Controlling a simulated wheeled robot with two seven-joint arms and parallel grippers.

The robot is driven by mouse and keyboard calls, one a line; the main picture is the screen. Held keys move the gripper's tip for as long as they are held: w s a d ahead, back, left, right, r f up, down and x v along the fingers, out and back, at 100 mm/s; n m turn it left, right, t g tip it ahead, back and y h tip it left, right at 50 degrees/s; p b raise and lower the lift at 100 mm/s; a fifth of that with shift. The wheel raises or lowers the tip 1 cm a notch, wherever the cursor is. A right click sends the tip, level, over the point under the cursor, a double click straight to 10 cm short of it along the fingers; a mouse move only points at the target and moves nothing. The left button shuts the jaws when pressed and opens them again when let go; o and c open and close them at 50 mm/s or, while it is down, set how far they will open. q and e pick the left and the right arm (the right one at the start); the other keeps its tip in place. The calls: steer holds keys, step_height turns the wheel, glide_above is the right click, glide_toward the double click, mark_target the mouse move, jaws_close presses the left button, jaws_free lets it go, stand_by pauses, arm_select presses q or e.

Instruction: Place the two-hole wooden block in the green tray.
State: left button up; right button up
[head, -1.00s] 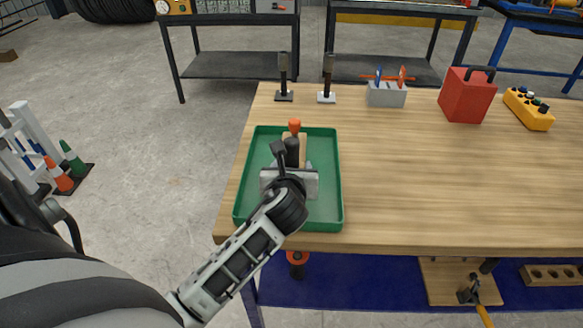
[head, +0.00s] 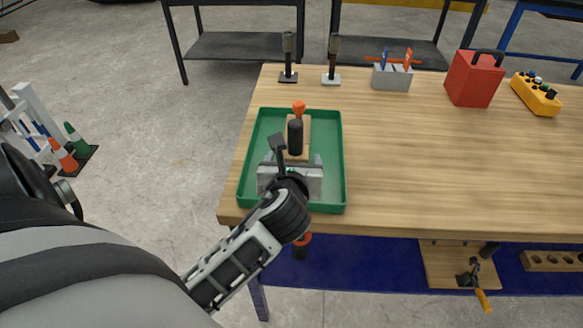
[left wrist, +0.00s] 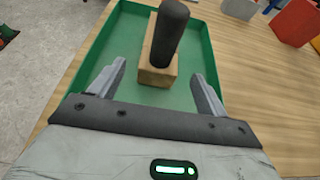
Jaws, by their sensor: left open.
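The two-hole wooden block (head: 304,131) lies inside the green tray (head: 343,170), toward its back half. A dark upright peg (head: 295,138) stands on the block, and an orange-topped piece (head: 299,106) shows at its far end. The holes themselves are hidden. In the left wrist view, the block (left wrist: 158,77) and peg (left wrist: 171,32) are ahead of the fingers. My left gripper (head: 290,163) is over the front part of the tray, its fingers open. The block's near end lies between and beyond the fingertips (left wrist: 161,70), with gaps on both sides. My right gripper is not in view.
Two dark-handled tools (head: 289,58) (head: 334,60) stand behind the tray. A grey holder (head: 392,78), a red box (head: 473,82) and a yellow box (head: 536,95) are at the back right. The wooden table (head: 440,160) right of the tray is clear. A blue shelf (head: 380,262) lies below.

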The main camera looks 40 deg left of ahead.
arm_select(q)
steer(key=v, duration=0.5)
steer(key=shift+d, duration=0.1)
stand_by(0.4)
